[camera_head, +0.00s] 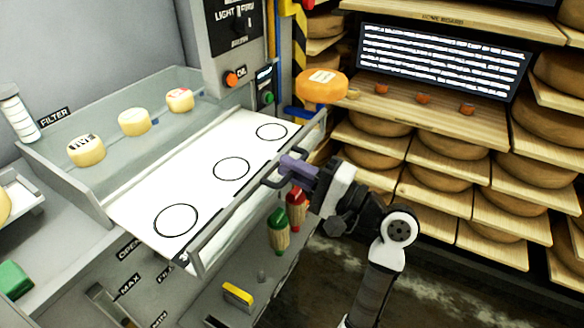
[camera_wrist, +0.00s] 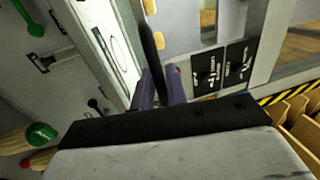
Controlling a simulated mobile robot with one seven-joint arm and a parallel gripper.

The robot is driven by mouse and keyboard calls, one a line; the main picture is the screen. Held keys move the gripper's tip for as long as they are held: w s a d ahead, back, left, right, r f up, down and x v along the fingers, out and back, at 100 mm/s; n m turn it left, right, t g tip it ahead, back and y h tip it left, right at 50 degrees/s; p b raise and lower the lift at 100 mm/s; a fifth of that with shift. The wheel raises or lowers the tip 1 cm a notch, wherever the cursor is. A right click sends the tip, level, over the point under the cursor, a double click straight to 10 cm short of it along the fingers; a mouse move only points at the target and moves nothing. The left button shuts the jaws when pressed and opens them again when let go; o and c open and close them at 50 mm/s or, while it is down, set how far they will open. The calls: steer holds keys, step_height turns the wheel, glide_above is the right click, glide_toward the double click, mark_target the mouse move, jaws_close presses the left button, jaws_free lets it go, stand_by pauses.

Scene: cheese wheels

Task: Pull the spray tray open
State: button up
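The spray tray (camera_head: 205,195) is a long white panel with three black circles, lying in front of a clear-walled bay. A rail runs along its front edge, with a dark loop handle (camera_head: 272,183) near its right part. My gripper (camera_head: 290,168) is at this handle, its purple fingers reaching in from the right. In the wrist view the dark handle bar (camera_wrist: 150,45) runs down between the two fingertips (camera_wrist: 160,82), which are close together around it. The finger contact is partly hidden.
Three pale cheeses (camera_head: 134,121) stand in the bay behind the tray. An orange cheese wheel (camera_head: 322,86) is at the far right end. Shelves of cheese wheels (camera_head: 440,160) fill the right. Green- and red-topped brushes (camera_head: 279,230) hang below the handle. Open floor (camera_head: 430,260) lies at lower right.

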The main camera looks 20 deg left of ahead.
steer(key=b+v, duration=0.3)
steer(key=v, duration=1.1)
steer(key=shift+r, duration=0.1)
